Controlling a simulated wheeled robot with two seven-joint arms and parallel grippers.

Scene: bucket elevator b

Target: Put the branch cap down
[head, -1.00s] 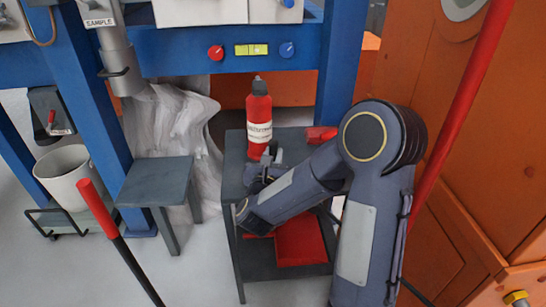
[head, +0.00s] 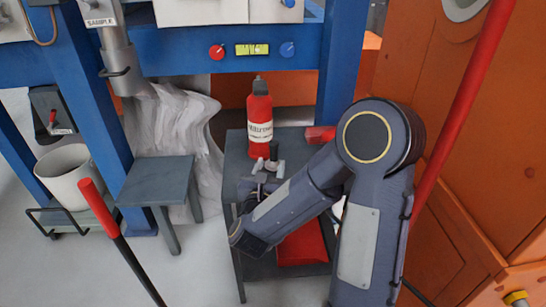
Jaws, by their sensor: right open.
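My right gripper (head: 262,180) is low over the near left part of the grey cart's top (head: 238,160). It is open, but my own wrist and forearm partly hide its fingers. A small grey fitting with a dark top (head: 273,154) stands just beyond the fingers, on the cart top in front of the red bottle. It may be the branch cap, but it is too small to tell for sure. I cannot see whether the fingers touch it. My left gripper is not in view.
A red bottle (head: 260,122) stands at the back of the cart, with a red item (head: 320,134) to its right. A red tray (head: 303,246) is on the lower shelf. A grey stool (head: 158,180) and a white bucket (head: 72,178) stand left. A red-tipped bar (head: 92,200) rises in front.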

